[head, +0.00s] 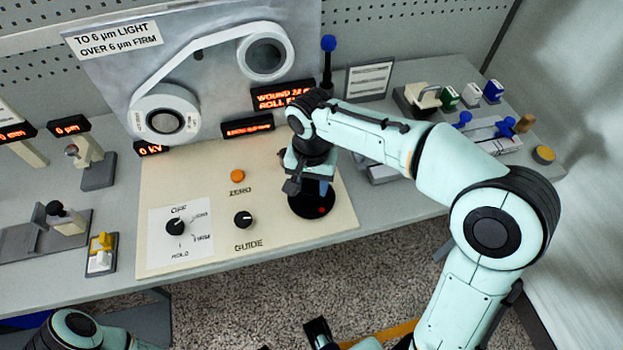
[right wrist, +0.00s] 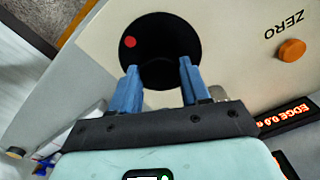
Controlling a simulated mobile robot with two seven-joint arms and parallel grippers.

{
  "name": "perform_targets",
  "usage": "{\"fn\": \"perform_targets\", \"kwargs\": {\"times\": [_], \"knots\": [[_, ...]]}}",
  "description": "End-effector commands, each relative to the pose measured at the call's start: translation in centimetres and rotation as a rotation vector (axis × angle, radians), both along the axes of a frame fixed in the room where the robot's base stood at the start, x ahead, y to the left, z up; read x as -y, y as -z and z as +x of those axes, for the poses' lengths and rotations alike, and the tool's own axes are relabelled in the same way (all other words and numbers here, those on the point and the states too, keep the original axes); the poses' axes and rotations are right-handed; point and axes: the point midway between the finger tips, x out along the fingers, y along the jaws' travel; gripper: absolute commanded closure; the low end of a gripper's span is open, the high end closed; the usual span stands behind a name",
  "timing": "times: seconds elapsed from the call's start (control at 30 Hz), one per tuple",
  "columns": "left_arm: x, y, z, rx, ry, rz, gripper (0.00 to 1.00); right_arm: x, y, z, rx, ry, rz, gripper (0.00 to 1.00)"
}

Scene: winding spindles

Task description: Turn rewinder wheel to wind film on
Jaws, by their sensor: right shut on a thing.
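The rewinder wheel (head: 312,205) is a black disc with a red dot, at the right of the cream panel. It fills the top middle of the right wrist view (right wrist: 160,50), the dot left of its centre. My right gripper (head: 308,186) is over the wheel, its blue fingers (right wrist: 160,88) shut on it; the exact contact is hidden. White film runs between a lower left roll (head: 140,112) and an upper right roll (head: 244,62) on the grey upright board.
The cream panel (head: 275,232) also bears an orange zero button (head: 237,176), a guide knob (head: 243,219) and a selector knob (head: 175,226). A red-lit wound-roll display (head: 283,95) is behind my right arm. Stamps and small fixtures stand at the right and left.

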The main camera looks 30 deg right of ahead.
Motion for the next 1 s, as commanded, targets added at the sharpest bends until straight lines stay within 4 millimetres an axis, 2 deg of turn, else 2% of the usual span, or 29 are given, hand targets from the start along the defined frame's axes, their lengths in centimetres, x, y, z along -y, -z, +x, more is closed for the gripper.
{"fn": "perform_targets", "kwargs": {"times": [0.5,0.7,1.0], "knots": [[0.0,-1.0,0.3,0.005,0.001,0.000,0.57,0.1,-0.2,0.1,0.006,0.453,-0.001,0.84],[0.0,-1.2,0.3,0.005,0.000,-0.001,0.57,0.1,-0.2,0.1,0.007,0.569,0.000,0.84],[0.0,-1.3,0.4,0.005,0.000,-0.001,0.57,0.1,-0.2,0.1,0.007,0.653,-0.001,0.84]]}}
